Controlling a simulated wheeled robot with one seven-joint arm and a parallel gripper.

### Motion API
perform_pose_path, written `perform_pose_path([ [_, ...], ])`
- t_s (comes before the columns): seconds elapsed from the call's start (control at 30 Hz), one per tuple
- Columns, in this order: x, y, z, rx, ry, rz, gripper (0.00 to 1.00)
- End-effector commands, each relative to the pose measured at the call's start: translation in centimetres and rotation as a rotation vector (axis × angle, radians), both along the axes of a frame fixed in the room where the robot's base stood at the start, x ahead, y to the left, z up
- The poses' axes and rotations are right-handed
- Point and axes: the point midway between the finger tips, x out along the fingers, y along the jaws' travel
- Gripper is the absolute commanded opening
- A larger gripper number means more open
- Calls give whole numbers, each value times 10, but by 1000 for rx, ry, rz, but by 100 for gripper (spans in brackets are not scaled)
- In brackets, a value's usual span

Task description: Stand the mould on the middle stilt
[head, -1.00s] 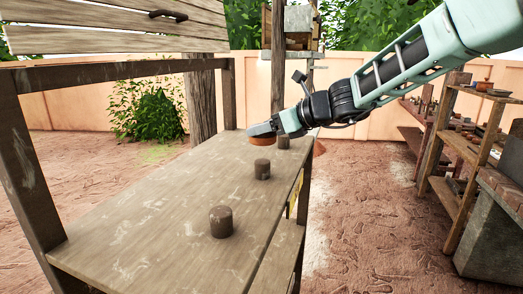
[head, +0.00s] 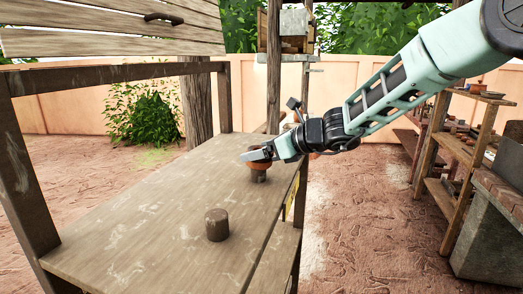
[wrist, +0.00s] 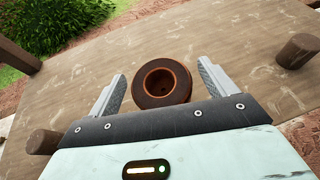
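The mould (head: 259,166), a round reddish-brown piece with a dark hollow, sits on top of the middle stilt (head: 258,178) and looks level. In the wrist view the mould (wrist: 162,83) lies between the two fingers of my gripper (wrist: 161,72), with a narrow gap showing on each side. My gripper (head: 256,156) is open around it, just above the stilt in the head view. The mould hides the middle stilt in the wrist view. The near stilt (head: 217,225) stands bare. My gripper and arm hide the far stilt in the head view.
The stilts stand on a worn wooden table (head: 150,215). Two outer stilts show in the wrist view, one at the right (wrist: 298,50) and one at the left (wrist: 42,139). A wooden shelf (head: 462,150) stands off to the right. The table's left side is clear.

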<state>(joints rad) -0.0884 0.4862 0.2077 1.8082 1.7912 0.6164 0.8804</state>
Motion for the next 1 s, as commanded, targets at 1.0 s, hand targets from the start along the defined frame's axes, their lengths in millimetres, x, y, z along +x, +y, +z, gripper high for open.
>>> perform_pose_path([
  [1.0,-60,-91,46,0,0,-1,84],
])
